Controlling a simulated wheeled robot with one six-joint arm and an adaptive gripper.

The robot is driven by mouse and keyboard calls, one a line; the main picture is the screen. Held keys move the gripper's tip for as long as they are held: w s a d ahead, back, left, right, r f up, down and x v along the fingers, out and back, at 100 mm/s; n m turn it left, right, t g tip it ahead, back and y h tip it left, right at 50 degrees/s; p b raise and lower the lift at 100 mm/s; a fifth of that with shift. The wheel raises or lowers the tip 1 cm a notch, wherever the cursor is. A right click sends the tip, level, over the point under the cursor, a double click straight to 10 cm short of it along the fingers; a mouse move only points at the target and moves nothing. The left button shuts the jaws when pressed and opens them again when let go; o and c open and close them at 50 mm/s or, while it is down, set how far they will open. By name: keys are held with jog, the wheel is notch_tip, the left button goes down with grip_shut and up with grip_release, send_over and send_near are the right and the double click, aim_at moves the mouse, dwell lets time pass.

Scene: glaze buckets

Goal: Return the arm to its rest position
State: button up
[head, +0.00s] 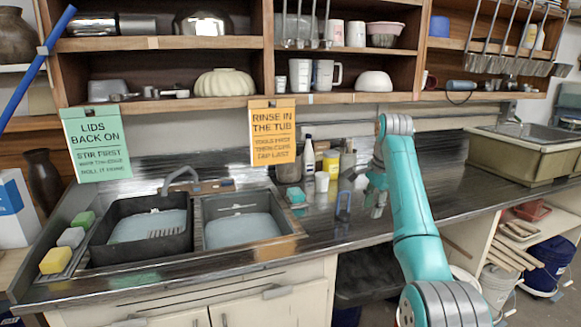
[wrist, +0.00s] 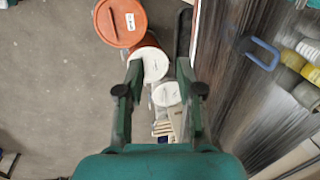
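My gripper (wrist: 158,88) points down in the wrist view with its two dark fingers spread apart. Nothing is held between them; only floor and bucket lids show far below. In the head view my teal arm (head: 410,200) reaches up and forward over the counter edge. The gripper (head: 376,192) shows there beside the arm's upper end, partly hidden by it, and its fingers are too small to read.
Below in the wrist view are an orange-lidded bucket (wrist: 121,24) and white-lidded buckets (wrist: 150,63). The dark counter (head: 330,226) holds bottles (head: 309,158), a blue-handled tool (head: 343,205) and a double sink (head: 240,229). Shelves (head: 170,42) and hanging ladles (head: 484,45) are above.

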jog(key=s+a+f+n+t, duration=0.1)
jog(key=s+f+n, duration=0.1)
jog(key=f, duration=1.3)
jog(key=s+f+n+t, duration=0.1)
jog(key=s+f+t, duration=0.1)
jog(key=f, duration=1.4)
jog(key=s+a+f+n+t, duration=0.2)
jog(key=s+f+n+t, duration=0.15)
jog(key=s+f, duration=1.6)
jog(key=s+r+n+t, duration=0.2)
jog(key=s+n+t, duration=0.15)
jog(key=s, duration=2.25)
jog(key=s+a+r+n+t, duration=0.1)
jog(key=s+r+n, duration=0.3)
jog(key=s+r, duration=1.6)
notch_tip(320, 180, up, 2)
jog(key=shift+s+r+t+h, duration=0.15)
jog(key=shift+t+h, duration=0.25)
jog(key=shift+t, duration=0.5)
